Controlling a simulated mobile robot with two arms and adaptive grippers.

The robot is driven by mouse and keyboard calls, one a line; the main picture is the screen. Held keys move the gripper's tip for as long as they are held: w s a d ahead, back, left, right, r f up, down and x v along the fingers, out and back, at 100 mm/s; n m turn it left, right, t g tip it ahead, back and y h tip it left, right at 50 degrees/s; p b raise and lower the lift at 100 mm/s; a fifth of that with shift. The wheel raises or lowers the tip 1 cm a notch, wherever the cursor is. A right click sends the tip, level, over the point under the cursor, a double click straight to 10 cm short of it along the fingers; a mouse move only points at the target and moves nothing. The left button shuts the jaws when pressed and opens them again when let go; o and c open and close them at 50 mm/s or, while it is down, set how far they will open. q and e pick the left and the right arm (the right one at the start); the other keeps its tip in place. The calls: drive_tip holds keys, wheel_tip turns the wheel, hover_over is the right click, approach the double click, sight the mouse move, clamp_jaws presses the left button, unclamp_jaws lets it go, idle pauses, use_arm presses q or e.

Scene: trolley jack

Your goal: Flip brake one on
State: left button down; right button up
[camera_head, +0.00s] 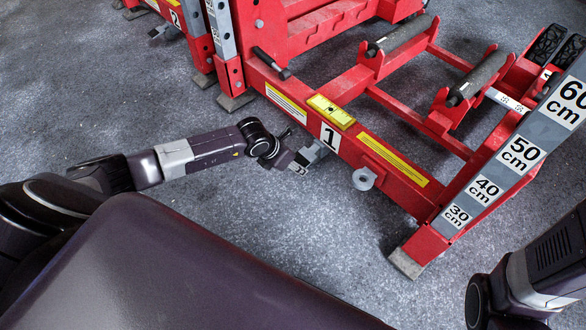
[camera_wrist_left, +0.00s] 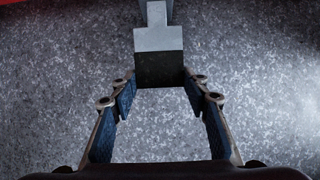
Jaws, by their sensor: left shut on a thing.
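Brake one is a small grey pedal (camera_head: 312,153) on the near side of the red trolley jack frame (camera_head: 400,195), beside the white "1" label (camera_head: 330,137). My left gripper (camera_head: 301,163) reaches it from the left and is shut on it. In the left wrist view the pedal's grey, dark-ended block (camera_wrist_left: 158,40) comes in from the top. The left fingertips (camera_wrist_left: 160,84) sit on both sides of its dark end. Its exact tilt is hard to tell. My right arm shows at the lower right of the head view, but its gripper is out of view.
A grey round bracket (camera_head: 364,179) sticks out from the frame right of the pedal. A second unit, marked 2 (camera_head: 176,18), is behind.

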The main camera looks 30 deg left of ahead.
use_arm(q)
drive_tip(key=shift+f, duration=0.15)
idle(0.3)
drive_tip(key=c, duration=1.1)
unclamp_jaws()
drive_tip(key=v, duration=1.2)
drive_tip(key=shift+s+f, duration=0.1)
drive_tip(key=shift+s, duration=0.1)
